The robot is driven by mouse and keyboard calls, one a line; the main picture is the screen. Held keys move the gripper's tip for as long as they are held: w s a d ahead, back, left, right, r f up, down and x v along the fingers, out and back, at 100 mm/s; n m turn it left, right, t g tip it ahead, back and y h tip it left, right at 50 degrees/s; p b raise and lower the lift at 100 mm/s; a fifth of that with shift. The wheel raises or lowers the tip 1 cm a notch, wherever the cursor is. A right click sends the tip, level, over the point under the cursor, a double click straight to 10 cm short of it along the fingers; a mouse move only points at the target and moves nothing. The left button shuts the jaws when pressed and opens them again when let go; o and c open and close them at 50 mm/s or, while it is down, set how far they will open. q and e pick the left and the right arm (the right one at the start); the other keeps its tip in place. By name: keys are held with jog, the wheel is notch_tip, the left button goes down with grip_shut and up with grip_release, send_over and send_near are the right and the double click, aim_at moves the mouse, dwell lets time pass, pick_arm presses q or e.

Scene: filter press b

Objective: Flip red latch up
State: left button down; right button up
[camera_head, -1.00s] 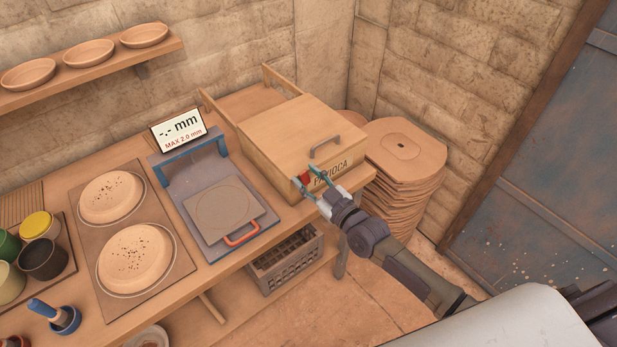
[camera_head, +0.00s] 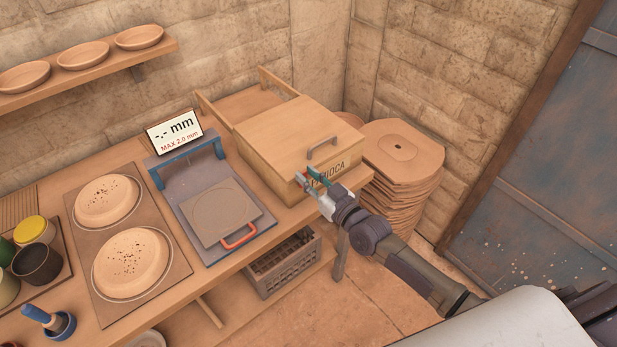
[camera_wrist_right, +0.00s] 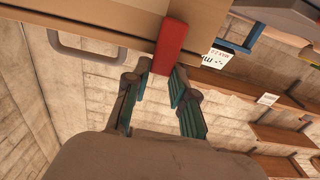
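The red latch (camera_head: 299,177) is on the front left of the wooden box marked TAPIOCA (camera_head: 290,140). It also shows as a red bar at the box edge in the right wrist view (camera_wrist_right: 171,45). My right gripper (camera_head: 312,180) is at the box front, right by the latch. In the wrist view its two teal-padded fingers (camera_wrist_right: 160,72) stand apart, with the latch's end between or just ahead of their tips. I cannot tell whether a finger touches it. My left gripper is not in view.
A press plate with a red handle (camera_head: 238,237) and a display (camera_head: 174,132) stand left of the box. The box has a grey handle (camera_head: 323,149). Stacked boards (camera_head: 400,148) stand right of it. A crate (camera_head: 285,264) sits below the table.

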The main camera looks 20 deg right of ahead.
jog(key=o, duration=0.4)
jog(key=v, duration=1.2)
jog(key=s+d+f+m+g+h+b, duration=0.1)
jog(key=s+d+f+g+h, duration=0.2)
jog(key=f, duration=0.8)
jog(key=s+d+f+g, duration=0.15)
jog(key=s+f, duration=0.35)
jog(key=f, duration=0.7)
jog(key=s+d+f+m+g+h+b, duration=0.1)
jog(key=s+f+g+h, duration=0.2)
jog(key=f, duration=0.8)
jog(key=s+a+f+g, duration=0.1)
jog(key=s+f+g, duration=0.1)
jog(key=s+f, duration=0.3)
jog(key=s+a+f+g, duration=0.2)
jog(key=s+f, duration=0.4)
jog(key=s, duration=0.7)
jog(key=s+a+f+g, duration=0.1)
jog(key=s+f+g, duration=0.3)
jog(key=s, duration=0.6)
jog(key=shift+a+f+n+g, duration=0.25)
jog(key=shift+a+f+n, duration=0.05)
jog(key=shift+f, duration=0.45)
